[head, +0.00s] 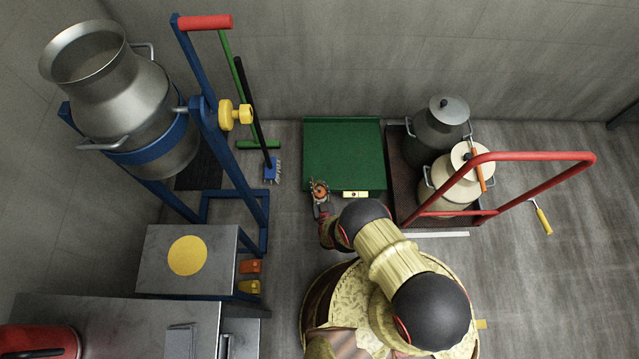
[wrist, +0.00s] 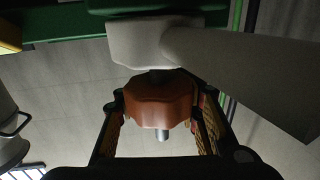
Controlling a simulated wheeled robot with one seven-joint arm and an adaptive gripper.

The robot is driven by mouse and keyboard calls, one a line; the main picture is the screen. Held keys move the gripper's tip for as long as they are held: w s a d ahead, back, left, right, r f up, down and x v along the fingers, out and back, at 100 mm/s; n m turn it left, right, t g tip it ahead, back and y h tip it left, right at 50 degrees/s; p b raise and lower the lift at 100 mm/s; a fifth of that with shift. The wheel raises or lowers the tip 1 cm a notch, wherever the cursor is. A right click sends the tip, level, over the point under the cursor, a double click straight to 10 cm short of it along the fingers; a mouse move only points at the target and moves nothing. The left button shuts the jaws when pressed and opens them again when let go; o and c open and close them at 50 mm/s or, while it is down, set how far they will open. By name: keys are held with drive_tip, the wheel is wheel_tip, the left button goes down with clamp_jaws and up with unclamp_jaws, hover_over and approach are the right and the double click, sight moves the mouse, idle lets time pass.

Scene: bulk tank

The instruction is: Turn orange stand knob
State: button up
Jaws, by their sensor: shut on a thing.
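The orange knob (wrist: 158,101) sits on a short shaft below a pale grey clamp block (wrist: 138,44) in the wrist view. In the head view the knob (head: 320,187) shows small at the front left corner of the green stand top (head: 342,150). My gripper (wrist: 160,104) has one finger on each side of the knob and is shut on it. My gripper (head: 321,207) also shows in the head view, reaching the knob from the front. A grey tube (wrist: 245,75) runs from the block to the right. The fingertips' contact is partly hidden by the knob.
A cart with a red handle (head: 540,156) and two milk cans (head: 462,185) stands right of the stand. A blue frame (head: 232,165) holds a large tilted can (head: 125,95) on the left. A yellow-handled tool (head: 543,218) lies on the right floor.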

sight(324, 196)
drive_tip(key=n+y, duration=0.1)
drive_tip(key=y, duration=0.1)
drive_tip(key=n+g+y, duration=0.1)
drive_tip(key=n+y, duration=0.1)
drive_tip(key=y, duration=0.1)
drive_tip(key=shift+s+a, duration=0.1)
drive_tip(key=shift+a, duration=0.3)
drive_tip(key=shift+s+a+n+g+y, duration=0.1)
drive_tip(key=shift+a+n+g+y, duration=0.15)
drive_tip(key=shift+n+g+y, duration=0.4)
drive_tip(key=shift+s+a+n+g+y, duration=0.2)
drive_tip(key=shift+n+g+y, duration=0.15)
drive_tip(key=shift+n+y, duration=0.35)
drive_tip(key=shift+s+a+n+g+y, duration=0.1)
drive_tip(key=shift+a+n+g+y, duration=0.15)
drive_tip(key=shift+n+g+y, duration=0.45)
drive_tip(key=shift+y, duration=0.35)
drive_tip(key=o, duration=1.4)
drive_tip(key=shift+s, duration=0.1)
drive_tip(key=v, duration=1.1)
drive_tip(key=shift+s+d, duration=0.25)
drive_tip(key=shift+s, duration=0.1)
drive_tip(key=shift+w, duration=0.1)
